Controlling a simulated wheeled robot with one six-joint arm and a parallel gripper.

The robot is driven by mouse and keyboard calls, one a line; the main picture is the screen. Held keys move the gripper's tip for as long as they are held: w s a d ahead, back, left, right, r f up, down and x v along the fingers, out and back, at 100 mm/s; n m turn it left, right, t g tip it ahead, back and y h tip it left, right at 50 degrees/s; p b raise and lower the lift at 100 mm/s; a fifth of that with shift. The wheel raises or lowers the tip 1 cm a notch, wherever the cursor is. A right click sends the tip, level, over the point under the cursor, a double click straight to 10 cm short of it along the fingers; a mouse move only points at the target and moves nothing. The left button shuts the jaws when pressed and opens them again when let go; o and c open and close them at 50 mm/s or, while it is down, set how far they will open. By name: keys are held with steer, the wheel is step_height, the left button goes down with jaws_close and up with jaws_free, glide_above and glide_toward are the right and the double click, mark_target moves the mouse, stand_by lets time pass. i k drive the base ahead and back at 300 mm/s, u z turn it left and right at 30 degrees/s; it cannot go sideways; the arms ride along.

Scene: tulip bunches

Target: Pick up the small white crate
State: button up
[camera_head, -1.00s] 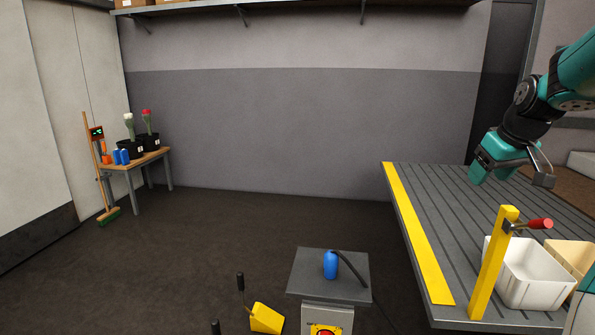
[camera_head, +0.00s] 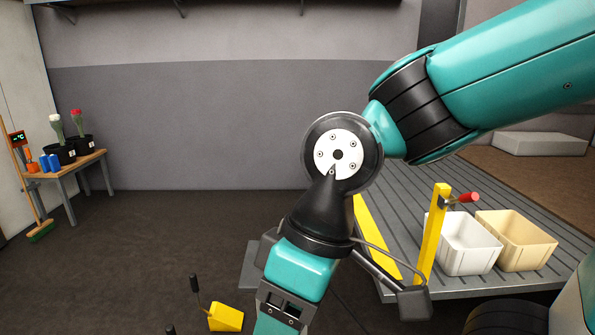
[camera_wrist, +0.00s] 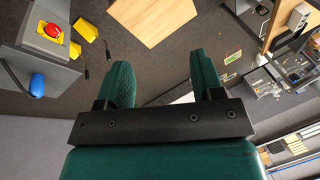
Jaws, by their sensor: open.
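The small white crate (camera_head: 463,258) stands upright on the grey slatted platform (camera_head: 400,215) at the right of the head view, left of a cream crate. It looks empty. My gripper's body is at the bottom middle of the head view, left of the crate and apart from it; its fingertips are out of that frame. In the wrist view my gripper (camera_wrist: 160,75) shows two green fingers spread apart, holding nothing. A pale patch shows behind the fingers, and I cannot tell what it is.
The cream crate (camera_head: 515,250) is close beside the white one. A yellow post (camera_head: 432,235) with a red-handled lever (camera_head: 467,198) rises just left of the white crate. A small table (camera_head: 85,165) with tulip pots stands far left. The wrist view shows a red button (camera_wrist: 52,31) and blue bottle (camera_wrist: 38,85).

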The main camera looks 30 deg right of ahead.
mark_target(465, 247)
steer(key=u, duration=0.25)
steer(key=k, duration=0.2)
steer(key=z, duration=3.2)
steer(key=i, duration=2)
steer(key=u, duration=1.9)
